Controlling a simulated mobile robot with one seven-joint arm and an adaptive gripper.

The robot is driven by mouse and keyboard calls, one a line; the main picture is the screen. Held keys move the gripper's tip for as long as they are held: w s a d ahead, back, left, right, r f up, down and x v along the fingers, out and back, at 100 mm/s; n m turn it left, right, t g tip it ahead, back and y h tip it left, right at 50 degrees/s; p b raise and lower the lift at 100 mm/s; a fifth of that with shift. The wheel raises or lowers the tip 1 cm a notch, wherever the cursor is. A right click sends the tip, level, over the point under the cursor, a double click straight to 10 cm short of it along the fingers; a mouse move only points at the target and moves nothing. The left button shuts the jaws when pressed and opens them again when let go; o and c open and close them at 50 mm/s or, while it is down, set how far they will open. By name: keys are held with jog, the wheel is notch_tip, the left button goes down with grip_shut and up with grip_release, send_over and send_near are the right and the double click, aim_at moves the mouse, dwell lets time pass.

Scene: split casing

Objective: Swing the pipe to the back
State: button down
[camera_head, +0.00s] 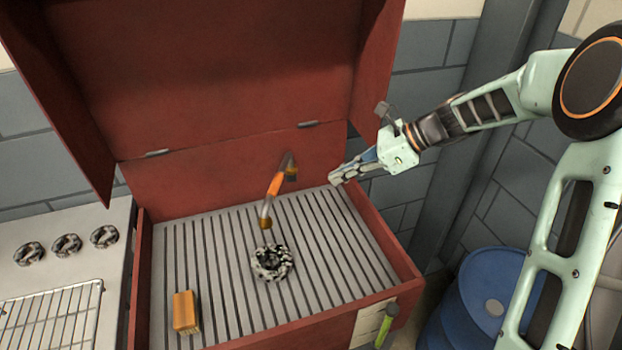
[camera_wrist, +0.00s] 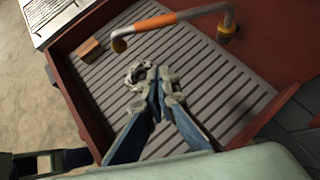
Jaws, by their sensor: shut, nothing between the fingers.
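The pipe (camera_head: 274,186) is a bent grey tube with an orange sleeve, inside the red casing. One end stands in a brass-coloured fitting (camera_head: 291,173) near the back wall. Its free end, with a brass-coloured tip (camera_head: 265,223), reaches toward the front over the slatted floor. In the wrist view the pipe (camera_wrist: 175,18) crosses the top, its free end at the left. My gripper (camera_head: 337,176) is shut and empty, above the casing's right side, to the right of the pipe and apart from it. Its fingertips (camera_wrist: 158,76) show in the wrist view.
The red casing (camera_head: 400,268) has its lid (camera_head: 215,70) raised. A speckled ring (camera_head: 287,265) and an orange-brown block (camera_head: 186,312) lie on the slatted floor. A green-handled tool (camera_head: 385,328) is at the front right. A blue barrel (camera_head: 490,285) stands right.

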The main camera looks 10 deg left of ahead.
jog(key=shift+w+a+r, duration=0.1)
jog(key=shift+w+r, duration=0.05)
jog(key=shift+w, duration=0.05)
jog(key=a+f+p, duration=0.1)
jog(key=a+f, duration=0.4)
jog(key=a, duration=0.6)
jog(key=shift+s+a+f+p, duration=0.15)
jog(key=shift+a+f+p, duration=0.15)
